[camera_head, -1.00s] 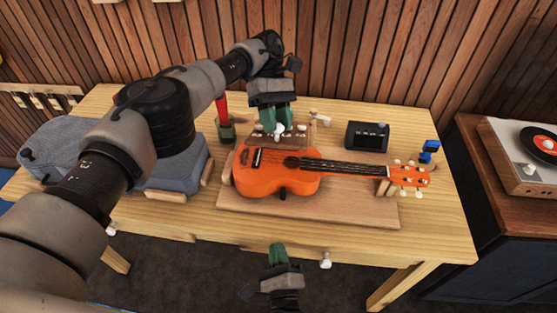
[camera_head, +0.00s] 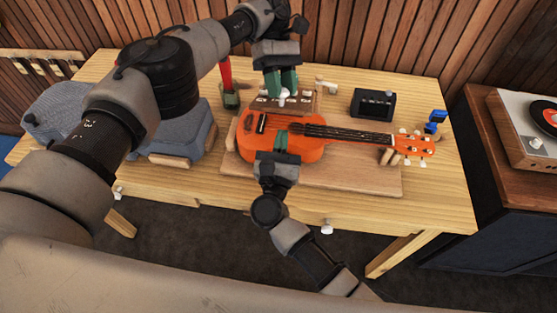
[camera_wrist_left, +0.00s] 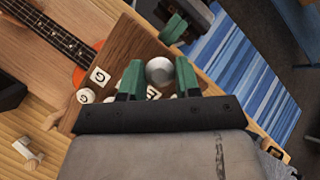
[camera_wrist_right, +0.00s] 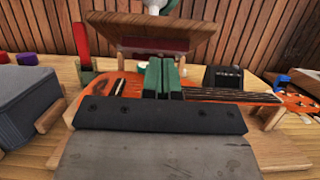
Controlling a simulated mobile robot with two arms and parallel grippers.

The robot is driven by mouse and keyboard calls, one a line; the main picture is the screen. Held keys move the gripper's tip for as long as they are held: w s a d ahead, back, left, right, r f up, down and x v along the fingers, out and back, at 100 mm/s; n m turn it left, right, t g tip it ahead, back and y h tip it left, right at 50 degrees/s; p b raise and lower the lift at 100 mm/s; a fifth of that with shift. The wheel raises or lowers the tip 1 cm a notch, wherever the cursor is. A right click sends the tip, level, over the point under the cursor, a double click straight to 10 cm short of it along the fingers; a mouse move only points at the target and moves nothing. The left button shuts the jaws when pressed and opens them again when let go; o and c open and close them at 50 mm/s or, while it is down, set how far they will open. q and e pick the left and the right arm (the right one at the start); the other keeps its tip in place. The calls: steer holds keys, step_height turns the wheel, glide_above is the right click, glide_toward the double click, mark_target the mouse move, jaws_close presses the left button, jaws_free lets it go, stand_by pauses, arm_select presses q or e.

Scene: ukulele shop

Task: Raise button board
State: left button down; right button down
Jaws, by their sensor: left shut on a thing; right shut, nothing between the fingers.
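The button board (camera_head: 303,101) is a small brown wooden board with white lettered buttons, behind the ukulele's body. My left gripper (camera_head: 282,93) is shut on the round white knob of the board; the knob (camera_wrist_left: 160,71) shows between the green fingers in the left wrist view. In the right wrist view the board (camera_wrist_right: 190,28) appears tilted, above and beyond the ukulele. My right gripper (camera_head: 281,143) is shut and empty over the ukulele's body, in front of the board.
The orange ukulele (camera_head: 300,150) lies on a wooden base (camera_head: 350,183) across the table. A black box (camera_head: 372,104) stands right of the board; a green cup (camera_head: 231,99) with a red tool stands left. A grey case (camera_head: 180,135) fills the table's left side.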

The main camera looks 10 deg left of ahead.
mark_target(285, 113)
steer(key=shift+w+r, duration=0.35)
steer(key=shift+r, duration=0.35)
steer(key=shift+w+r, duration=0.3)
steer(key=shift+r, duration=0.4)
arm_select(q)
steer(key=shift+f, duration=0.15)
arm_select(e)
steer(key=shift+w+r, duration=0.35)
steer(key=shift+r, duration=0.55)
arm_select(q)
steer(key=c, duration=0.8)
jaws_free()
arm_select(e)
steer(key=shift+f, duration=0.15)
